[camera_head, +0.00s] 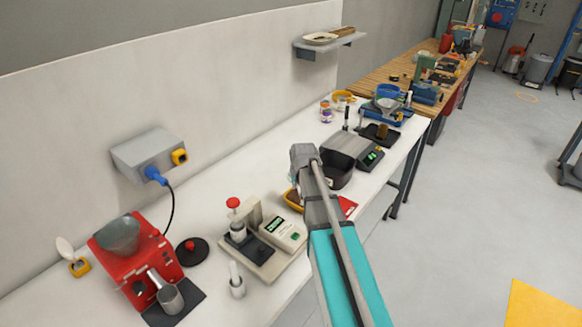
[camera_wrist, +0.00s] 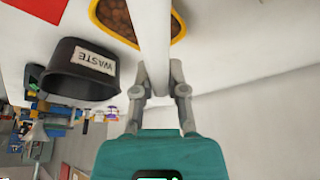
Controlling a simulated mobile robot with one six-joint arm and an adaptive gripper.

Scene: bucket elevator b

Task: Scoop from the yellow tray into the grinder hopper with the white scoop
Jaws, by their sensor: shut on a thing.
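In the wrist view, my gripper (camera_wrist: 160,75) is shut on the white scoop (camera_wrist: 153,35). The scoop's white handle runs up out of the top of the picture, so its bowl is out of sight. The yellow tray (camera_wrist: 181,28), holding brown beans, lies behind the handle and is cut by the top edge. In the head view, the yellow tray (camera_head: 292,205) is partly hidden by my arm, and I cannot make out the gripper's fingertips or the scoop. The red grinder (camera_head: 165,262) stands at the lower left with its grey hopper (camera_head: 118,236) on top.
A black waste bin (camera_wrist: 75,75) stands beside the yellow tray. A tamping or weighing station (camera_head: 265,255) stands between tray and grinder. A wall box (camera_head: 148,158) has a blue plug and cable. A shelf (camera_head: 330,43) juts from the wall.

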